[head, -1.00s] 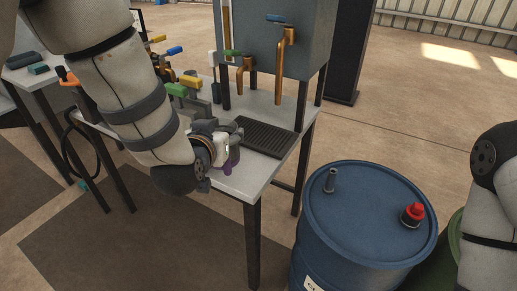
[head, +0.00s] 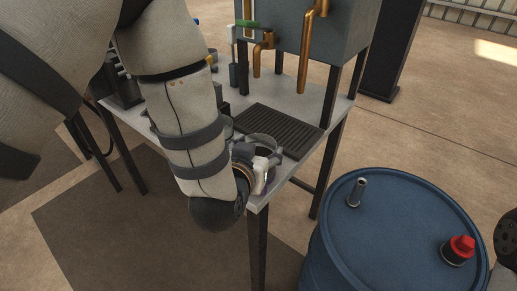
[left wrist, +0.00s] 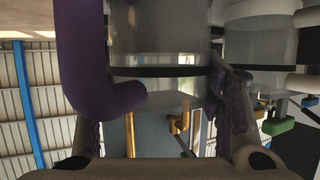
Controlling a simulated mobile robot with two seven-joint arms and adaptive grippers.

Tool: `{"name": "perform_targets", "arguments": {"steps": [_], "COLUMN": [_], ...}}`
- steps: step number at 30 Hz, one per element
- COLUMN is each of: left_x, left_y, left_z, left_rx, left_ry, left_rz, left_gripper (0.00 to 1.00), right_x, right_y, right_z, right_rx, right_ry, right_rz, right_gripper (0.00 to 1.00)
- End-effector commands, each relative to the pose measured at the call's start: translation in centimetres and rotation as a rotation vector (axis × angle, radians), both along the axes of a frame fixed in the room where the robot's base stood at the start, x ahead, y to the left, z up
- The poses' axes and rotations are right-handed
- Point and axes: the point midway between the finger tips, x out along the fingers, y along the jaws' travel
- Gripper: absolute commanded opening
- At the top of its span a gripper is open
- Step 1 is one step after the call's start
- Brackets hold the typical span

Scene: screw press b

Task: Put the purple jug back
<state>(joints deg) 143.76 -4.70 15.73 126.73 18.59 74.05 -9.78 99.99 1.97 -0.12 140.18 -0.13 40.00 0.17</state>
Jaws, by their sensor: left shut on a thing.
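The purple jug shows large and close in the left wrist view, with a thick purple handle (left wrist: 85,70) at left and a clear greyish body (left wrist: 160,40). My left gripper (left wrist: 165,110) has a finger on either side of the jug and is shut on it. In the head view my left gripper (head: 259,168) is at the near edge of the grey table (head: 290,170). The jug is mostly hidden there by my arm and gripper; I cannot tell whether it touches the table.
A black ribbed drip tray (head: 280,132) lies on the table below copper taps (head: 307,50) of a grey tank (head: 340,30). A second clear vessel (left wrist: 260,45) is beside the jug. A blue drum (head: 385,240) stands right of the table.

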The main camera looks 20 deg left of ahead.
Motion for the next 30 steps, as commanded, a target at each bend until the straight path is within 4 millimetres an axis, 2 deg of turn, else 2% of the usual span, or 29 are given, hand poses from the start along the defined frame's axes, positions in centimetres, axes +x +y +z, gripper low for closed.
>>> {"name": "perform_targets", "arguments": {"steps": [1, 3, 14, 17, 26, 27, 30], "left_x": [0.0, 0.0, 0.0, -1.2, -8.6, -9.2, -10.3], "left_y": [0.0, 0.0, 0.0, -0.1, -0.4, -0.4, -0.4], "left_z": [-0.1, -0.1, 0.4, 1.0, 4.3, 5.1, 5.6], "left_rx": [0.0, 0.0, 0.0, 0.001, 0.002, 0.002, 0.002], "left_ry": [0.0, 0.0, -0.003, -0.001, -0.005, -0.011, -0.016], "left_rz": [0.0, 0.0, 0.0, -0.001, -0.003, -0.002, 0.0], "left_gripper": [0.65, 0.81, 0.81, 0.81, 0.81, 0.81, 0.81], "right_x": [0.0, 0.0, 0.1, 0.4, 1.7, 2.8, 4.1], "right_y": [0.0, 0.0, 0.0, 0.0, 0.0, 0.0, 0.0], "right_z": [0.0, 0.0, 0.1, 0.4, 1.9, 3.0, 4.3], "right_rx": [0.0, 0.0, 0.0, 0.0, 0.0, 0.0, 0.001], "right_ry": [0.0, 0.0, -0.003, -0.012, -0.057, -0.093, -0.14], "right_rz": [0.0, 0.0, 0.0, 0.0, -0.002, -0.003, -0.003], "right_gripper": [0.4, 0.4, 0.4, 0.4, 0.4, 0.4, 0.4]}}
